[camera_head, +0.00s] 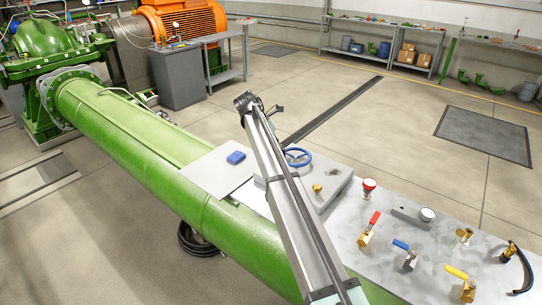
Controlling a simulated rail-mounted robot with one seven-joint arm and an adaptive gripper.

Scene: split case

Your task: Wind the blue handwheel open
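The blue handwheel (297,157) sits at the back edge of a raised grey box (335,185) on the bench, right of my arm. Its ring and spokes show small, and part of its left side is close to my arm's outline. My long grey arm link crosses the picture from the bottom middle up to a dark end. Small dark parts beside that end look like my gripper (275,111), above and left of the handwheel in the picture. Its fingers are too small to read, and I see no contact with the wheel.
A brass fitting (317,188), red knob (369,185) and red-, blue- and yellow-handled valves (366,230) stand on the grey bench (340,245). A green pipe (150,145) runs behind.

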